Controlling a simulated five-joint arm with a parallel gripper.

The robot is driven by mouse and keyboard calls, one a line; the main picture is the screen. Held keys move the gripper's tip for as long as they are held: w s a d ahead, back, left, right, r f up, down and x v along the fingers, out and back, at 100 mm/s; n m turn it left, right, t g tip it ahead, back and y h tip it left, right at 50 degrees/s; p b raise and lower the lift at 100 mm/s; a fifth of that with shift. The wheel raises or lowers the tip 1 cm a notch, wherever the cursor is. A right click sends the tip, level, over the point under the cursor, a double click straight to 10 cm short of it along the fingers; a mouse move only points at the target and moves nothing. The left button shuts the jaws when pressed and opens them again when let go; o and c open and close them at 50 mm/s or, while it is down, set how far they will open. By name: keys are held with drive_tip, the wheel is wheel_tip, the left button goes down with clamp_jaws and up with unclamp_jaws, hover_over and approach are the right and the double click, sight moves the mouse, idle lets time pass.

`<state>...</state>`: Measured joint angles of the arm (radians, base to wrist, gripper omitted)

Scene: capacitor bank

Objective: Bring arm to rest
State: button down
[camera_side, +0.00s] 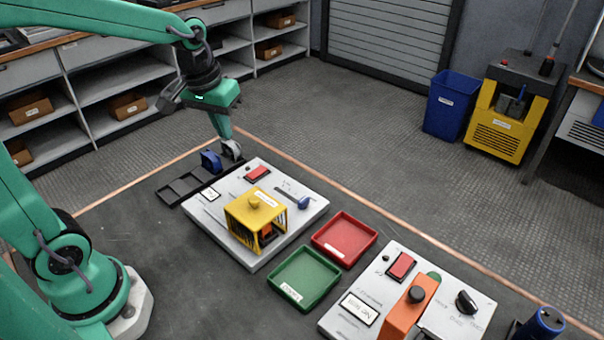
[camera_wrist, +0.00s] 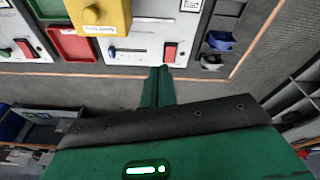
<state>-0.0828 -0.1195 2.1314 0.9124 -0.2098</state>
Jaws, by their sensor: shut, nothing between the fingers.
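My gripper (camera_side: 224,133) is shut and empty, with its fingers pointing down just above and beside the far end of a black compartment rack (camera_side: 172,193). In the wrist view my closed fingers (camera_wrist: 161,75) show near the edge of a pale panel (camera_wrist: 143,51), close to its red switch (camera_wrist: 170,51). The green arm reaches in from the upper left of the side view, bent down at the wrist. A grey part (camera_side: 231,149) and a blue part (camera_side: 210,161) sit at the rack's far end. Whether my fingertips touch the grey part is unclear.
The near panel (camera_side: 213,228) carries a yellow box-shaped cover (camera_side: 255,207) and a blue-handled lever (camera_side: 304,202). A red tray (camera_side: 345,238) and a green tray (camera_side: 304,278) lie beside it. A second panel (camera_side: 345,323) bears an orange block (camera_side: 409,311). Open floor lies beyond the table edge.

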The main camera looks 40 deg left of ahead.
drive_tip(key=s+d+r+m+t, duration=0.1)
drive_tip(key=s, duration=0.5)
drive_tip(key=s+d+r+m+t, duration=0.2)
drive_tip(key=s, duration=0.4)
drive_tip(key=shift+s+r, duration=0.15)
drive_tip(key=shift+s, duration=0.15)
drive_tip(key=shift+w, duration=0.15)
drive_tip(key=g, duration=0.5)
hover_over(251, 176)
wheel_tip(251, 176, down, 12)
drive_tip(key=shift+f, duration=0.25)
drive_tip(key=shift+f, duration=0.1)
drive_tip(key=shift+f, duration=3.15)
